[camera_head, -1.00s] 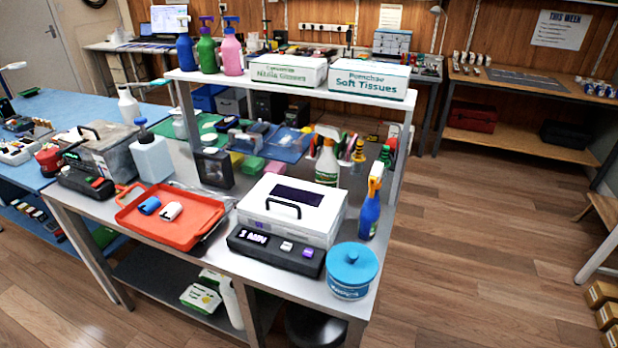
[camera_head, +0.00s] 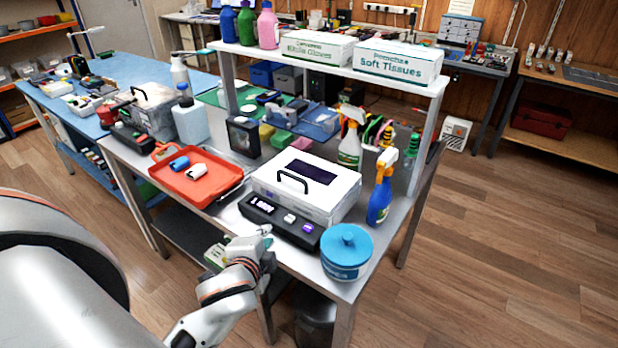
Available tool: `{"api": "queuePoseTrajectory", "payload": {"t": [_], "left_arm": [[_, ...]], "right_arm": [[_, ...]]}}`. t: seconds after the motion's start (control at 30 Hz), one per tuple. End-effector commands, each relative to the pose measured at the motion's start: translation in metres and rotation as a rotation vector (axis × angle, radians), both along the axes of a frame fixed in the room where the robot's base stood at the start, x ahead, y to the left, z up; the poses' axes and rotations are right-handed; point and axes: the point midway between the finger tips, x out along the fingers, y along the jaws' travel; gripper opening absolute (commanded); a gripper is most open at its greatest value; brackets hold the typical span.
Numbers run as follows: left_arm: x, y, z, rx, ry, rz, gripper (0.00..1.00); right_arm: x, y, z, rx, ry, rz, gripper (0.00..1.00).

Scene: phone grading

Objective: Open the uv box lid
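The white box with a dark window and a black handle, which I take for the uv box (camera_head: 333,201), stands near the front of the metal bench. Its lid is closed, with the handle (camera_head: 292,180) upright on top. A black control panel (camera_head: 278,221) with a lit display and buttons lies along its front. My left gripper (camera_head: 265,236) is at the bench's front edge, in front of the panel and below the lid handle, apart from the handle. Its fingers are small and partly hidden, so its opening is unclear. My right gripper is out of view.
A blue-lidded tub (camera_head: 346,252) stands right of the panel, and a blue spray bottle (camera_head: 379,198) right of the box. An orange tray (camera_head: 213,190) with two small rolls lies to the left. A shelf (camera_head: 318,60) with boxes and bottles spans above the bench's back.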

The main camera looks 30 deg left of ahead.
Motion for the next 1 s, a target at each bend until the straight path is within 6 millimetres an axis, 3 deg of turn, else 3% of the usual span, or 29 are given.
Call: {"api": "queuePoseTrajectory", "payload": {"t": [0.2, 0.4, 1.0], "left_arm": [[0.054, -0.007, 0.054, 0.205, -0.131, -0.121, 0.15], [0.080, -0.013, 0.086, 0.341, -0.200, -0.179, 0.15], [0.148, 0.009, 0.075, 0.351, -0.204, -0.183, 0.15]], "right_arm": [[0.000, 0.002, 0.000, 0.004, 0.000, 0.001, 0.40], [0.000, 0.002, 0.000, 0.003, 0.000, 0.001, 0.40], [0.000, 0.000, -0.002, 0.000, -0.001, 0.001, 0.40]]}}
